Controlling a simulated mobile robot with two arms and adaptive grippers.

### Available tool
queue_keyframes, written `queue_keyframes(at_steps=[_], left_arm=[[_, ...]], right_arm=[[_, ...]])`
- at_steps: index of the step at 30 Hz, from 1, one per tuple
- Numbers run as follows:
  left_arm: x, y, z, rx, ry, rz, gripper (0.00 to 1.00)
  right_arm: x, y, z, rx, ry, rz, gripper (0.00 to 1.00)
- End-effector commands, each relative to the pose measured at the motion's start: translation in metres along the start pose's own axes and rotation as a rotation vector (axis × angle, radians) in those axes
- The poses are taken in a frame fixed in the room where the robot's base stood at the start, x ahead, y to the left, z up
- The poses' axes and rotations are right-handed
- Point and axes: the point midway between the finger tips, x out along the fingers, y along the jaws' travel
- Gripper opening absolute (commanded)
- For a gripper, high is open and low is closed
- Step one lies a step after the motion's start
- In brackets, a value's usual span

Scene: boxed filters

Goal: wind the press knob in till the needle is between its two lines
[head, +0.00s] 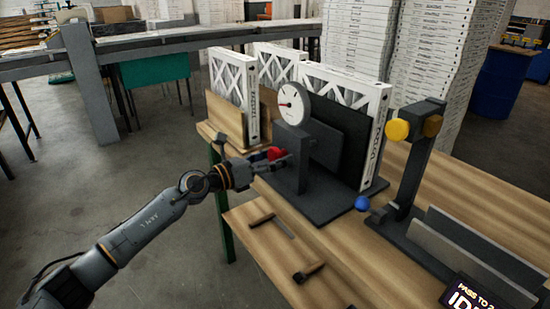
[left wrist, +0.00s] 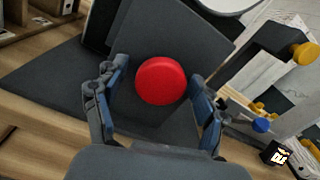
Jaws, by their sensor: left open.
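The red press knob (head: 275,153) sits low on the near side of the dark grey press (head: 296,163). In the left wrist view the knob (left wrist: 161,81) is a round red disc between the two fingers, a little beyond the tips. My left gripper (head: 270,162) is open around the line of the knob, with a gap on both sides (left wrist: 155,100). The white dial gauge (head: 292,104) stands on top of the press. Its needle and lines are too small to read. Only the dial's edge (left wrist: 230,3) shows in the left wrist view. My right gripper is not in view.
White-framed filters (head: 345,88) stand behind the press. To the right is a dark post with a yellow knob (head: 397,130) and a blue knob (head: 362,203). Hand tools, including a hammer (head: 308,272), lie on the wooden bench (head: 290,255). A lettered display (head: 470,294) is at lower right.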

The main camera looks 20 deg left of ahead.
Motion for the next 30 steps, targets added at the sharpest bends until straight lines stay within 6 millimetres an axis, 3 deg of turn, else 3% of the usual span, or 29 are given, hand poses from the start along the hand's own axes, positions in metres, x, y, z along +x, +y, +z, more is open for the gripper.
queue_keyframes(at_steps=[8,21,30], left_arm=[[-0.013,0.002,0.0,0.001,-0.001,0.003,0.71],[-0.098,0.0,-0.002,-0.003,0.002,0.002,0.71],[-0.119,0.0,-0.001,-0.001,0.001,0.0,0.71]], right_arm=[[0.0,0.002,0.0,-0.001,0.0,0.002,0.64],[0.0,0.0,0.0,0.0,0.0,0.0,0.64],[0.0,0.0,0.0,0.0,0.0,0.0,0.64]])
